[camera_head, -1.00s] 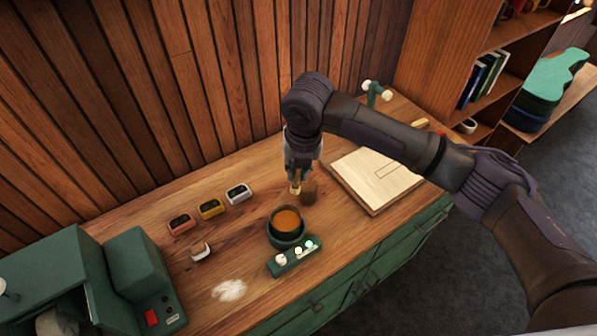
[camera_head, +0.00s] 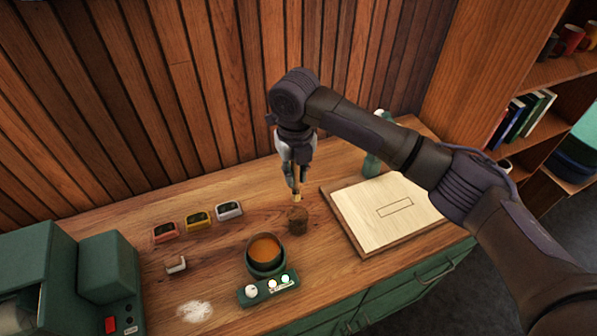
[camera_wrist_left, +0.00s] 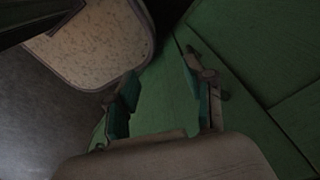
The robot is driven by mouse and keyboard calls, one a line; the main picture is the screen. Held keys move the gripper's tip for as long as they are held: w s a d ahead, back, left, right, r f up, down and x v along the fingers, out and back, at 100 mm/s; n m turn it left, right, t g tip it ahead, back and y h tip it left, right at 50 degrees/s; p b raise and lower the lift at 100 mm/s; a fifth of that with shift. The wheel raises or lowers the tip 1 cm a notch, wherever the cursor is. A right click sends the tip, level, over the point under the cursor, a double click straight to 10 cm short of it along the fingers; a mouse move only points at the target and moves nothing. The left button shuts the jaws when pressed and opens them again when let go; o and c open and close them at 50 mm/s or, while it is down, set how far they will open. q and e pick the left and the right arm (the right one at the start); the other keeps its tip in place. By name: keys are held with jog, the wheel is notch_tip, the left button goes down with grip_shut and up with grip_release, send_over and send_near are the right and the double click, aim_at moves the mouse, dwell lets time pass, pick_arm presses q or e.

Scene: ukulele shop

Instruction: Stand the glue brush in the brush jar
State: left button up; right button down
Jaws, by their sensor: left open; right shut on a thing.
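The brush jar (camera_head: 298,222) is a small dark brown pot standing on the wooden bench in the head view. My right gripper (camera_head: 293,182) is above it, pointing down, shut on the glue brush (camera_head: 297,197). The brush is roughly upright, its pale lower end showing just over the jar's mouth in the picture. Whether the end is inside the rim cannot be told; much of the brush is hidden by the gripper. My left gripper (camera_wrist_left: 163,100) is open and empty in the left wrist view, in front of green cabinet fronts.
A glue pot (camera_head: 267,252) with amber glue stands left of the jar, on a green heater with knobs (camera_head: 270,286). A framed pale board (camera_head: 385,212) lies to the right. Several small coloured boxes (camera_head: 198,219) and a white powder patch (camera_head: 195,311) lie to the left.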

aim_at(298, 193)
jog(key=shift+f+b, duration=0.3)
jog(key=shift+f, duration=0.2)
jog(key=shift+w+d+f+b, duration=0.1)
jog(key=shift+d+f+b, duration=0.05)
jog(key=shift+f+b, duration=0.2)
notch_tip(298, 193, down, 3)
jog(key=b, duration=0.2)
jog(key=shift+d+r+b, duration=0.1)
jog(key=shift+b, duration=0.25)
jog(key=shift+f+b, duration=0.6)
jog(key=shift+b, duration=0.05)
jog(key=shift+f+b, duration=0.3)
jog(key=shift+f, duration=0.6)
pick_arm(q)
notch_tip(298, 193, down, 8)
jog(key=b, duration=0.1)
jog(key=shift+d+b, duration=0.3)
jog(key=shift+d, duration=0.1)
pick_arm(e)
jog(key=shift+f, duration=1.9)
